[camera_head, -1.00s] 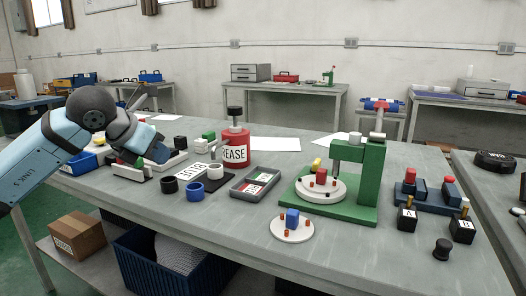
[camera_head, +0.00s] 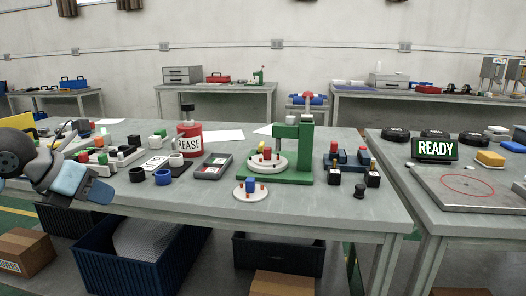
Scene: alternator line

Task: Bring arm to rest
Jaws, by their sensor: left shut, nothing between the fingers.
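My left arm comes in from the left edge. Its left gripper (camera_head: 98,190) is shut and empty, above the left front edge of the grey workbench (camera_head: 220,215). It is to the left of the dark cup (camera_head: 137,175) and apart from it. The gripper hides part of the bench edge behind it. My right gripper is not in view.
The bench holds a red grease can (camera_head: 189,143), a grey tray (camera_head: 213,167), a green press (camera_head: 305,150) and a round white plate (camera_head: 246,193) with a blue block. A blue crate (camera_head: 130,262) stands below. A READY display (camera_head: 435,149) stands on the right bench.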

